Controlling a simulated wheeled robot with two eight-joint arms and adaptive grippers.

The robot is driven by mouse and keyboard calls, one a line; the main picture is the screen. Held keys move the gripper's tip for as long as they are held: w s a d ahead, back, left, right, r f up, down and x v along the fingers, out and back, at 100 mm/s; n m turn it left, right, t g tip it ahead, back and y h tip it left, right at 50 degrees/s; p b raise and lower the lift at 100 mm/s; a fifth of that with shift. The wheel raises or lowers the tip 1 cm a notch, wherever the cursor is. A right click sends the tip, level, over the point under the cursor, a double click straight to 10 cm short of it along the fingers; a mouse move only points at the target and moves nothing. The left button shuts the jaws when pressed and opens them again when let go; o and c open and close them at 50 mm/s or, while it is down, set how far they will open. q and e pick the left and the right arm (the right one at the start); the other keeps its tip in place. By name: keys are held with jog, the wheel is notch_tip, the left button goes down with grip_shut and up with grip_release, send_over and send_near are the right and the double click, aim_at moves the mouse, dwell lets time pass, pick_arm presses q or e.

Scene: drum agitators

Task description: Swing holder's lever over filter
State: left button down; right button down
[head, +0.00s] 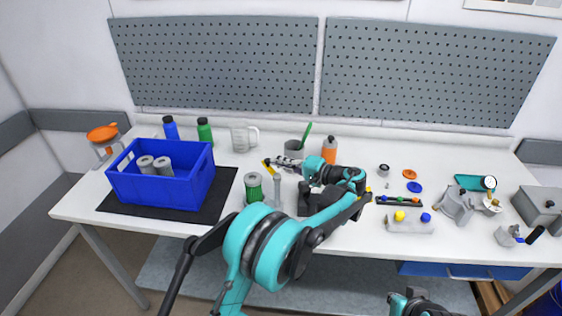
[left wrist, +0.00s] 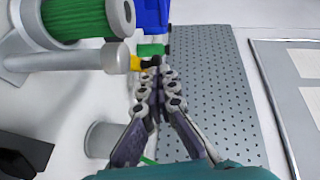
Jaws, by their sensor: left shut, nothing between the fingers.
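The filter (head: 253,187) is a green ribbed cylinder with pale end caps, upright beside the holder's grey post (head: 278,190). The lever's yellow end (head: 266,165) shows near the post's top. In the left wrist view the filter (left wrist: 75,18), the post's round grey end (left wrist: 115,58) and a yellow piece of the lever (left wrist: 146,62) lie at upper left. My left gripper (head: 272,162) is shut and empty, its fingertips (left wrist: 150,78) close to the yellow piece; I cannot tell if they touch. The rest of the lever is hidden. My right gripper is not in view.
A blue crate (head: 160,188) with two grey cylinders stands left on a black mat. A grey cup (head: 294,149), clear jug (head: 243,139) and orange bottle (head: 329,152) stand behind. Small parts and a grey clamp-like fixture (head: 455,205) lie to the right.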

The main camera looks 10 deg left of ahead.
pick_arm(q)
jog(key=shift+s+a, duration=0.1)
jog(key=shift+a, duration=0.4)
jog(key=shift+a+p, duration=0.3)
jog(key=shift+p, duration=0.05)
jog(key=shift+s+a, duration=0.15)
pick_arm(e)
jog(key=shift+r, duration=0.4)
pick_arm(q)
jog(key=shift+s+a, duration=0.15)
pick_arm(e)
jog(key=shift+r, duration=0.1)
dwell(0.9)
